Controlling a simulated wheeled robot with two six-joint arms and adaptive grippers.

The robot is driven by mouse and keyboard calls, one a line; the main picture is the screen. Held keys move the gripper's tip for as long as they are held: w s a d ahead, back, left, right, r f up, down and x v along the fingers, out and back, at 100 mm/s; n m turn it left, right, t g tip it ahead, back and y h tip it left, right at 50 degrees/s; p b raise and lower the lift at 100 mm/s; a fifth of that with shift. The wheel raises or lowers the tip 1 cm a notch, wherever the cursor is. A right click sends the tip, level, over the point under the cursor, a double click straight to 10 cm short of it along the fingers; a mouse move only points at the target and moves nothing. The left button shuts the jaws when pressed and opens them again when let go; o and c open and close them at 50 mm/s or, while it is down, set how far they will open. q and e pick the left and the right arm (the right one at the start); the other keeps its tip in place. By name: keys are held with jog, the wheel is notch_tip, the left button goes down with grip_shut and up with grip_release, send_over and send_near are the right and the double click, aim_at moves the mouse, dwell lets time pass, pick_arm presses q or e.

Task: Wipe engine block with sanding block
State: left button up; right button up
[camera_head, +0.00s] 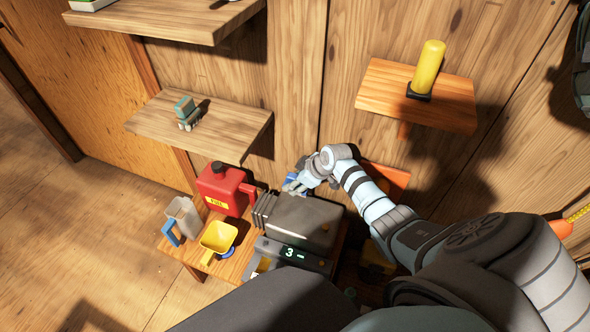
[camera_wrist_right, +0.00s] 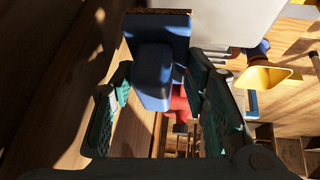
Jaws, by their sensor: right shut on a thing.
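The engine block (camera_head: 305,222) is a dark grey box with ribs on its left side, among the items on the low wooden bench. My right gripper (camera_head: 300,187) is at its back edge, in front of the wall. It is shut on the blue sanding block (camera_head: 294,178), which is mostly hidden by the fingers there. In the right wrist view the sanding block (camera_wrist_right: 155,65) sits between the green finger pads, with a brown strip along its far edge. A pale grey surface (camera_wrist_right: 235,20), probably the engine block, is close beside it; contact cannot be told. My left gripper is out of view.
A red fuel can (camera_head: 220,190), a yellow scoop (camera_head: 218,237) and a grey jug (camera_head: 183,215) stand left of the engine block. A digital display unit (camera_head: 292,253) is in front. Wall shelves hold a toy-like item (camera_head: 187,112) and a yellow cylinder (camera_head: 428,66).

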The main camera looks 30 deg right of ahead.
notch_tip(320, 180, up, 3)
jog(key=shift+f+p, duration=0.2)
jog(key=shift+p, duration=0.8)
jog(key=shift+a+r, duration=0.1)
